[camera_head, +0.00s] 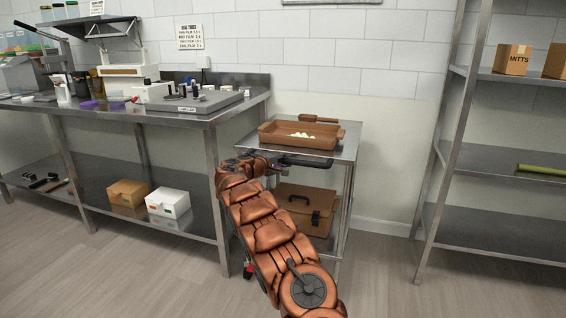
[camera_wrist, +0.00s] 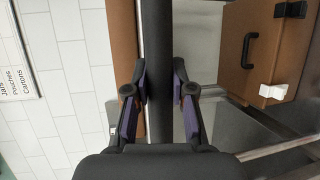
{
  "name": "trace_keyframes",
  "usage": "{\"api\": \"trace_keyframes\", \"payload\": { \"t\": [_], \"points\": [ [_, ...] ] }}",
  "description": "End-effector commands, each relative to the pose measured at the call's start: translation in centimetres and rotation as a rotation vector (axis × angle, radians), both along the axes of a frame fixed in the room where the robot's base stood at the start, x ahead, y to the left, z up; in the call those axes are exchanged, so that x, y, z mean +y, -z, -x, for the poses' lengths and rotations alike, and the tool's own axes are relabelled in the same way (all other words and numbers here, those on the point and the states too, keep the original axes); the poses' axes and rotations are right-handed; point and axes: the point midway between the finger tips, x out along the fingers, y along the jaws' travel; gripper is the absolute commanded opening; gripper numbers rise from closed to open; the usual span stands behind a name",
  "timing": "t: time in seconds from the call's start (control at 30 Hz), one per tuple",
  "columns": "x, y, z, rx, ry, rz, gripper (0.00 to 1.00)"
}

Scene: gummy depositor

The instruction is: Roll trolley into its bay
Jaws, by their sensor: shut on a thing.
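The trolley (camera_head: 348,150) is a small steel cart standing against the wall, between the workbench and the shelf rack. Its dark push handle (camera_head: 308,162) runs along the near edge of the top. In the wrist view the handle (camera_wrist: 158,50) is a dark bar running down between my finger pads. My gripper (camera_wrist: 160,90) is shut on it; in the head view my gripper (camera_head: 280,164) is at the handle's left part, partly hidden by my arm. My arm also hides part of the trolley's lower left side. No marked bay outline shows.
A brown tray (camera_head: 275,139) with pale pieces lies on the trolley's top, and a brown case (camera_head: 297,205) sits on its lower shelf. The steel workbench (camera_head: 215,115) is close on the left. The shelf rack (camera_head: 480,155) stands right, with open floor (camera_head: 375,265) before it.

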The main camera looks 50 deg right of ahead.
Motion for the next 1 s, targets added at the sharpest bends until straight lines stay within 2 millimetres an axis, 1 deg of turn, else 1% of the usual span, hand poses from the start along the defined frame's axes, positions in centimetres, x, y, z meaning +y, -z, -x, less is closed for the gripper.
{"api": "trace_keyframes", "payload": {
  "t": [0.03,0.2,0.4,0.63,0.93,0.97,1.0],
  "points": [
    [-0.5,-0.1,-0.2,0.000,-0.001,-0.001,0.00],
    [-1.9,-0.1,-0.5,-0.002,-0.002,0.000,0.00],
    [-3.0,0.0,-0.6,0.001,-0.001,0.000,0.00],
    [-3.5,-0.1,-0.5,0.000,-0.001,0.002,0.00],
    [-3.6,-0.2,-0.4,-0.001,0.000,0.003,0.00],
    [-3.6,-0.2,-0.4,-0.001,0.000,0.003,0.26],
    [-3.6,-0.2,-0.4,-0.001,0.000,0.003,0.30]
  ]
}}
